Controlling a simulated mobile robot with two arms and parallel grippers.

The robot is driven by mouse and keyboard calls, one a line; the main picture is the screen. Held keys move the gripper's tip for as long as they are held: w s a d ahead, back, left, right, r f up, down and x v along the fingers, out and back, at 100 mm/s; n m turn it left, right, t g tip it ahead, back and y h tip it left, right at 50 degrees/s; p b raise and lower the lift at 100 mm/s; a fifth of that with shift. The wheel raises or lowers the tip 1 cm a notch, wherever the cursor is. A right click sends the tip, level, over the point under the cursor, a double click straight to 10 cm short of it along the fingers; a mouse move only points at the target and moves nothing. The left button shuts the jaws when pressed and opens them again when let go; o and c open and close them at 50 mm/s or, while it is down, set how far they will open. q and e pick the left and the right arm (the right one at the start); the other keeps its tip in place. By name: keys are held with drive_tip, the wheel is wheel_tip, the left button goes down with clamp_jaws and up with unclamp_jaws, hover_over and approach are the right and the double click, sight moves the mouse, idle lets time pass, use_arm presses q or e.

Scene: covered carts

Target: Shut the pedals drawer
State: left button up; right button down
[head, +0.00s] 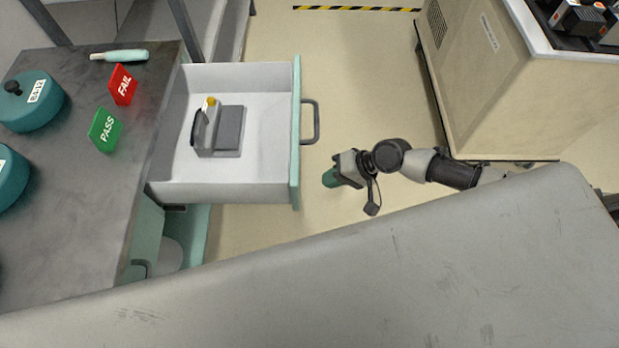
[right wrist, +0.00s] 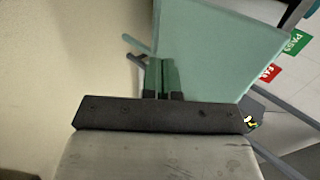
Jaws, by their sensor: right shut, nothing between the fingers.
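The pedals drawer (head: 243,191) stands pulled out to the right from under the grey workbench in the head view. It has white walls, a mint green front (head: 296,135) and a grey bar handle (head: 316,122). A grey pedal (head: 228,130) with a yellow-topped part lies inside it. My right gripper (head: 328,178) is shut and empty, just right of the drawer front and below the handle. In the right wrist view its green fingers (right wrist: 161,75) show against the drawer front (right wrist: 210,50), with the handle (right wrist: 134,43) behind at the left. I cannot tell whether they touch the front. My left gripper is out of view.
The workbench (head: 75,210) holds teal round containers (head: 38,112), a red FAIL sign (head: 122,85), a green PASS sign (head: 104,130) and a mint-handled tool (head: 125,56). A beige covered cart (head: 500,85) stands at the upper right. Open floor (head: 365,70) lies between cart and drawer.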

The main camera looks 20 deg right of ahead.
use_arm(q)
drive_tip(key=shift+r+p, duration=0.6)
use_arm(e)
drive_tip(key=shift+w+a+f, duration=0.2)
drive_tip(key=shift+w+a, duration=0.05)
drive_tip(key=shift+a, duration=0.6)
drive_tip(key=shift+w+a+f, duration=0.15)
drive_tip(key=shift+w+a, duration=0.05)
drive_tip(key=shift+a, duration=0.6)
drive_tip(key=shift+w+a+f, duration=0.2)
drive_tip(key=shift+w+a, duration=0.05)
drive_tip(key=shift+a, duration=0.6)
